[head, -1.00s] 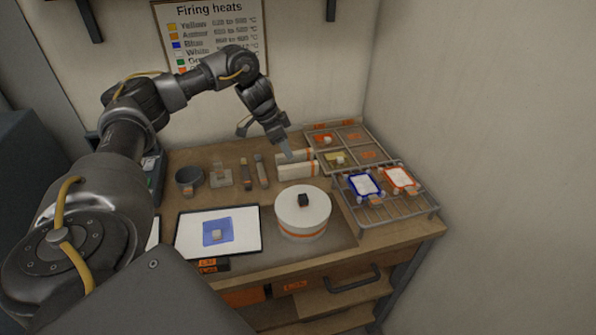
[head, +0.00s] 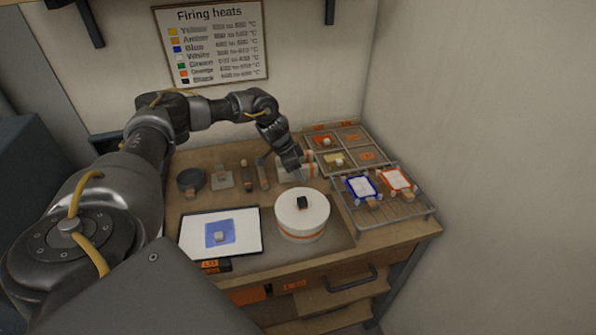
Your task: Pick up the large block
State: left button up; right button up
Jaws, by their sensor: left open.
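I cannot tell for sure which block is the large one. A small dark block (head: 302,202) sits on top of the white drum (head: 301,224). My right gripper is not in view.
A white panel with a blue square (head: 248,241) lies front left. A dark round pot (head: 190,180) and several small upright tools stand behind it. A divided tray (head: 364,135) and a wire rack (head: 418,208) with two framed tiles stand to the right.

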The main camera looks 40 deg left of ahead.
pick_arm(q)
grip_shut()
dwell(0.3)
jog(key=shift+r, duration=0.1)
jog(key=shift+r+b, duration=0.25)
jog(key=shift+b, duration=0.05)
notch_tip(320, 180, up, 2)
jog(key=shift+w+r+b, duration=0.1)
jog(key=shift+b, duration=0.65)
jog(key=s+d+r+p, duration=0.2)
jog(key=s+d+r, duration=0.2)
jog(key=s+r, duration=0.9)
jog(key=shift+s+d, duration=0.15)
jog(key=shift+s, duration=0.1)
